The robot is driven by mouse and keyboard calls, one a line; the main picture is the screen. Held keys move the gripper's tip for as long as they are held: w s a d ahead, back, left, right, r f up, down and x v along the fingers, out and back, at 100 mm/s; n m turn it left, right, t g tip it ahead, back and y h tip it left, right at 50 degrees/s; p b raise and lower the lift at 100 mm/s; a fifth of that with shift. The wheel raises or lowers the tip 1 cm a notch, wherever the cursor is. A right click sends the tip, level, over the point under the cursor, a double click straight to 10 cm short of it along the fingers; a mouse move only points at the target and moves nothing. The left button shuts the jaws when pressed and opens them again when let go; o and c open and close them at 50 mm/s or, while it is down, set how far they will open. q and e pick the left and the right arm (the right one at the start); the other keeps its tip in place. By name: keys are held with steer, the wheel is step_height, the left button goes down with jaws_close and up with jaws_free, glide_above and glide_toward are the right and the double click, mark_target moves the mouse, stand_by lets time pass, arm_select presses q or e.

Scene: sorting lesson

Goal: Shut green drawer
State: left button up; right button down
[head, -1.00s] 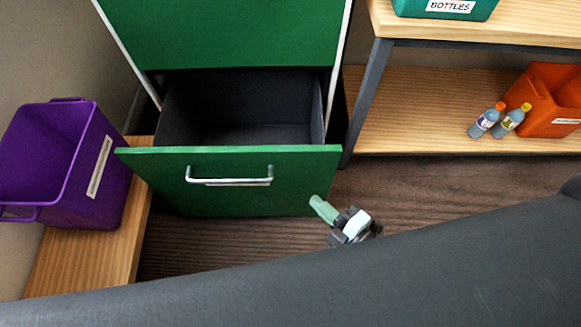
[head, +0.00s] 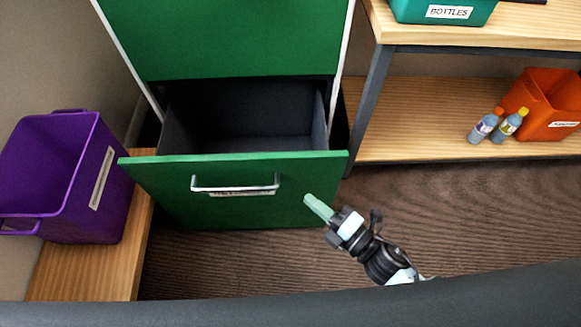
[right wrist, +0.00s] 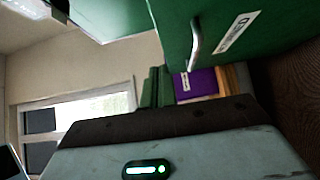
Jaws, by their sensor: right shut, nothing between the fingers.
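The green drawer (head: 290,195) is pulled out of the green cabinet (head: 220,35), and its dark inside looks empty. A silver handle (head: 235,188) runs across its front. My right gripper (head: 311,202) is shut and empty, in front of the right part of the drawer front. Whether the fingertips touch the front cannot be told. In the right wrist view the drawer front (right wrist: 265,12) with its handle (right wrist: 195,42) and white label shows at the top right. My left gripper is not in view.
A purple bin (head: 80,200) stands on a wooden board (head: 95,275) at the left. A wooden shelf (head: 410,140) at the right holds two bottles (head: 495,126), an orange bin (head: 548,105) and a green bottles bin (head: 425,12). Brown floor lies clear before the drawer.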

mark_target(279, 159)
steer(key=shift+w+a+b, duration=0.15)
steer(key=shift+w+a, duration=0.7)
steer(key=shift+w, duration=0.75)
steer(key=shift+w+a+b, duration=0.1)
steer(key=shift+w+a, duration=0.75)
steer(key=shift+w, duration=0.7)
steer(key=shift+w+a+b, duration=0.15)
steer(key=shift+w+a, duration=0.7)
steer(key=shift+w, duration=0.75)
steer(key=shift+d, duration=0.1)
steer(key=shift+w, duration=0.15)
